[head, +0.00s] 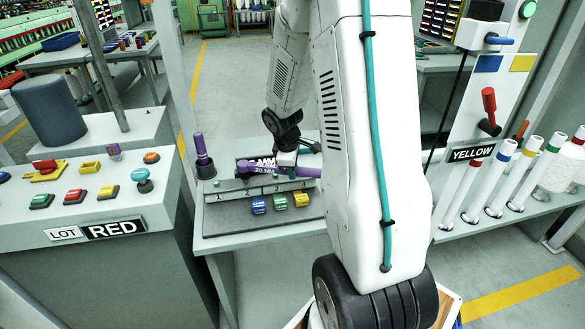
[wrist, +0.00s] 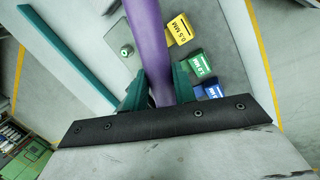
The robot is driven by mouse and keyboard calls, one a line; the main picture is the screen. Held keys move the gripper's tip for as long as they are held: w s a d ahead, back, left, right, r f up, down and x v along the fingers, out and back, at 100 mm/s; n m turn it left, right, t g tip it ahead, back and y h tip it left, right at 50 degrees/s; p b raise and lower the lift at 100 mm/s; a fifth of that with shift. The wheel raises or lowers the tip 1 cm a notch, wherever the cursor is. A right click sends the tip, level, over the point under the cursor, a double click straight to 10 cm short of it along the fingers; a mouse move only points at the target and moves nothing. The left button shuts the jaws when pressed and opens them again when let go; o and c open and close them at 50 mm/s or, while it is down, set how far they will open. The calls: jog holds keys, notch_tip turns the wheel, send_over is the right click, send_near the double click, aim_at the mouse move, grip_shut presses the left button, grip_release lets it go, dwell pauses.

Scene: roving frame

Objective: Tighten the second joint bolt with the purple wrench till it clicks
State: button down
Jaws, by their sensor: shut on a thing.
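The purple wrench (head: 306,171) is in my gripper (head: 286,163), held low over the small grey workbench (head: 225,243). In the wrist view its purple shaft (wrist: 148,40) runs between the two teal fingers of my gripper (wrist: 158,92), which are closed on it. The wrench's left end lies by a numbered grey strip (head: 245,184) on the bench. A separate upright purple handle (head: 200,146) stands in a dark base at the bench's left. I cannot make out the second joint bolt or whether the wrench sits on it.
A blue block (head: 259,205), a green block (head: 280,202) and a yellow block (head: 301,199) lie at the bench front. A console with buttons and a RED sign (head: 113,229) stands left. Right is a panel with a YELLOW sign (head: 472,154) and several white tubes.

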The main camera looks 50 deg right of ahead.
jog(key=shift+f, duration=0.85)
jog(key=shift+s+a, duration=0.1)
jog(key=shift+a, duration=0.05)
jog(key=shift+w+d+n, duration=0.4)
jog(key=shift+w+d, duration=0.1)
jog(key=shift+d, duration=0.25)
